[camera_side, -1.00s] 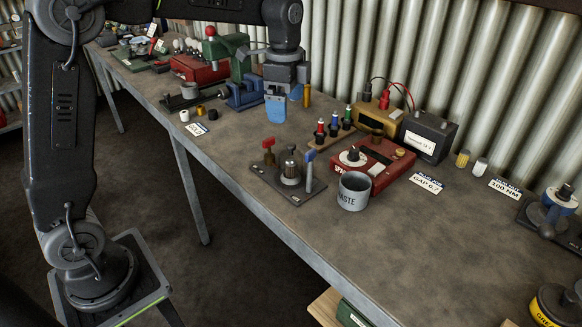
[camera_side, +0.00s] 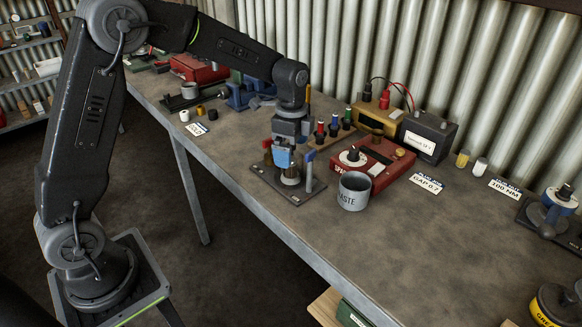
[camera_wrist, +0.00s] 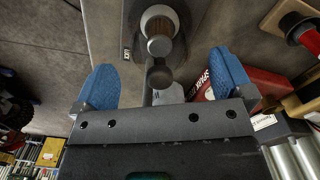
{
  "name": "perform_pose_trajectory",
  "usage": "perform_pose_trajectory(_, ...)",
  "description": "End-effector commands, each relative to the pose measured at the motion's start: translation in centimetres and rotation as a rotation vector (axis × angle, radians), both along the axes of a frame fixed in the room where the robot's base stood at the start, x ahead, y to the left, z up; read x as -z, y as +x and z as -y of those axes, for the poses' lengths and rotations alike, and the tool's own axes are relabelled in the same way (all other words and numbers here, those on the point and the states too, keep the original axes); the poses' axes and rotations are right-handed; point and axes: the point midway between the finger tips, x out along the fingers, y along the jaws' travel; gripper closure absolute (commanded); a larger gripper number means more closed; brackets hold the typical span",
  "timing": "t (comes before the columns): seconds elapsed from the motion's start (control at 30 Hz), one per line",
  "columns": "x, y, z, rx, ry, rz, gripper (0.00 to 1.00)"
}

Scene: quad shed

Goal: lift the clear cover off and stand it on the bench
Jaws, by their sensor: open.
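My gripper (camera_side: 284,164) is open over the dark base plate (camera_side: 262,187), around or just above the metal post (camera_side: 290,174) in its middle. In the wrist view, the blue fingertips of my gripper (camera_wrist: 165,70) are spread either side of a round metal post (camera_wrist: 159,45), with gaps on both sides. A faint clear shape, likely the clear cover (camera_side: 262,102), seems to stand on the bench by the blue vise; its outline is hard to make out. I see no clear cover over the post.
A grey waste cup (camera_side: 353,191) and a red tester (camera_side: 372,160) stand right of the plate. Plugs in a wooden rack (camera_side: 325,140) stand behind. The front bench (camera_side: 400,255) is clear.

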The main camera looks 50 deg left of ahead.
Motion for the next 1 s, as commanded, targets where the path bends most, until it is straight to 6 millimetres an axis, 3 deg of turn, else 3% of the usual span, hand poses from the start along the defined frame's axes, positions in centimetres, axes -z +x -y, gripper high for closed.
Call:
perform_pose_trajectory(0.2, 2.4, 0.0, 0.0, 0.0, 0.001, 0.0, 0.01)
perform_pose_trajectory(0.43, 2.5, 0.0, 0.0, -0.001, 0.001, 0.003, 0.01)
perform_pose_trajectory(1.0, 2.4, 0.0, 0.0, -0.001, 0.001, 0.003, 0.55)
